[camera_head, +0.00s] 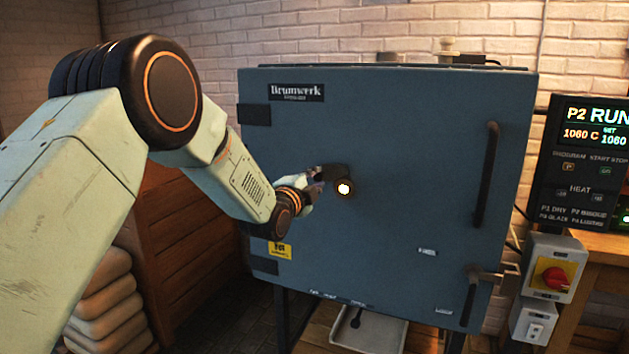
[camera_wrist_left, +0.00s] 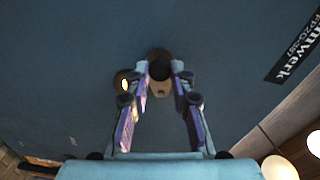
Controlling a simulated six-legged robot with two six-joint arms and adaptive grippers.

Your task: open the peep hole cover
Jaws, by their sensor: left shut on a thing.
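The peep hole (camera_head: 344,188) glows bright orange-white in the kiln door (camera_head: 400,130) in the head view. Its dark cover (camera_head: 335,171) sits up and to the left of the glow, swung off the hole. My left gripper (camera_head: 316,178) is at the cover, from the left. In the left wrist view, the fingers are shut on the cover (camera_wrist_left: 159,60), one on each side, and the glowing hole (camera_wrist_left: 122,84) shows just left of them. The fingers hide part of the cover's edges. My right gripper is in neither view.
A dark vertical handle (camera_head: 487,175) stands out on the door's right side, with a latch (camera_head: 472,295) below. A control panel (camera_head: 590,160) and a red-knob switch box (camera_head: 553,276) are at the right. Stacked sacks (camera_head: 105,300) stand at lower left.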

